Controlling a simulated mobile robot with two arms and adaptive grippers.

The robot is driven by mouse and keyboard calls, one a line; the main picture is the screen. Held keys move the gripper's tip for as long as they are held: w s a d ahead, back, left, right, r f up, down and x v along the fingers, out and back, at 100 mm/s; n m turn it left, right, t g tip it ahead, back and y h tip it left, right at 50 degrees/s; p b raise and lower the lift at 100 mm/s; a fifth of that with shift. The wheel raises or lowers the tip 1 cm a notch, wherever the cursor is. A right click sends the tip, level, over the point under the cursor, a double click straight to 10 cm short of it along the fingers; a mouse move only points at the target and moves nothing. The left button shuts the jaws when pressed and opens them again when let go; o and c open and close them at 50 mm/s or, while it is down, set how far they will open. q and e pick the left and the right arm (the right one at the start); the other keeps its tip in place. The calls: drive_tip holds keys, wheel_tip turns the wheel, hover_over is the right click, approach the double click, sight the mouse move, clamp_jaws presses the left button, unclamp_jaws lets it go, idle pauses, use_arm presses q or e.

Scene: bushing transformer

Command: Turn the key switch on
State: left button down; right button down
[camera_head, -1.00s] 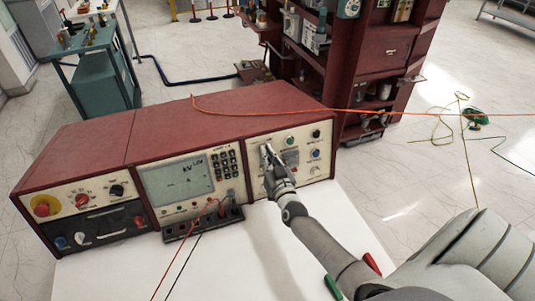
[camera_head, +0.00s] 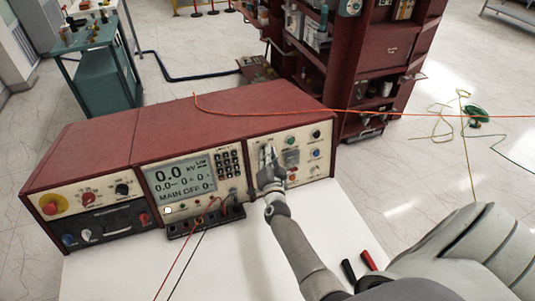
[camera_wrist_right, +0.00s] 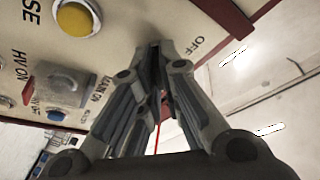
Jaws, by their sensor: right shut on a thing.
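The key switch is hidden by my right gripper (camera_head: 268,155) on the right-hand panel of the red-topped test console (camera_head: 220,115). My right gripper is closed at that panel. In the wrist view my right gripper (camera_wrist_right: 160,50) has its fingertips together between the printed words MAIN ON and OFF. The key itself cannot be made out between them. The console's display (camera_head: 182,178) is lit and shows 0.0 kV and MAIN OFF. My left gripper is not in view.
A red emergency button (camera_head: 50,207) is at the console's far left. Red and black leads hang from its front. The white tabletop (camera_head: 110,270) in front is mostly clear.

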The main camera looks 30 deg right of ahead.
idle(0.6)
drive_tip(key=c, duration=1.6)
unclamp_jaws()
drive_tip(key=v, duration=0.7)
drive_tip(key=shift+s+a, duration=0.2)
drive_tip(key=shift+a, duration=0.05)
